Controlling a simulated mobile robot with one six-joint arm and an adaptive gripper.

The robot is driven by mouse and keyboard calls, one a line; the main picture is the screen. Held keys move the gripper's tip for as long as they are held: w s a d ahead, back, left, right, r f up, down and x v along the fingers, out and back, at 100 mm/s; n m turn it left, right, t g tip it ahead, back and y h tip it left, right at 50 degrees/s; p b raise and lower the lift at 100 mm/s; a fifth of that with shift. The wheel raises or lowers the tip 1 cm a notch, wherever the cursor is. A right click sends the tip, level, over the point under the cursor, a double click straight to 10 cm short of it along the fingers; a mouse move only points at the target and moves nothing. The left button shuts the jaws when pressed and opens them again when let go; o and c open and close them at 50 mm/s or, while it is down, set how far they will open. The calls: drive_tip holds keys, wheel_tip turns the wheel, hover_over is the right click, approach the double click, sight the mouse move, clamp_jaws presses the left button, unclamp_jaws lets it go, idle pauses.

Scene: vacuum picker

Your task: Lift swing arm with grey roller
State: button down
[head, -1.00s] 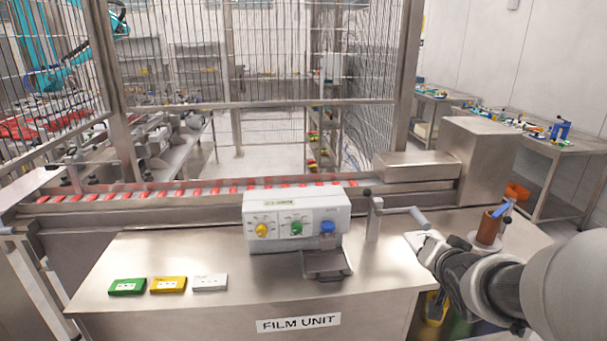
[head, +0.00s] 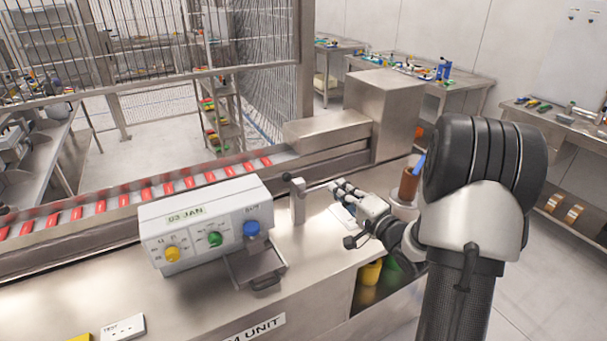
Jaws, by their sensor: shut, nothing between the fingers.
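The swing arm (head: 299,203) is a metal post with a black knob on the film unit bench, right of the control box. A short grey bar, its roller end (head: 319,187), reaches right from the post top toward my fingertips. My gripper (head: 341,188) is at the right end of this bar, with its fingers pointing left. The fingers look shut and empty. They overlap the far end of the roller in the picture, and I cannot tell whether they touch it.
The control box (head: 205,222) has yellow, green and blue knobs and a small metal tray (head: 256,267) in front. A conveyor (head: 100,207) with red packs runs behind. A brown film roll (head: 410,183) stands just right of my gripper.

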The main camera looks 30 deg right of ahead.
drive_tip(key=w+a+b, duration=0.4)
drive_tip(key=w, duration=0.6)
drive_tip(key=shift+w+a+f, duration=0.35)
drive_tip(key=shift+f, duration=0.1)
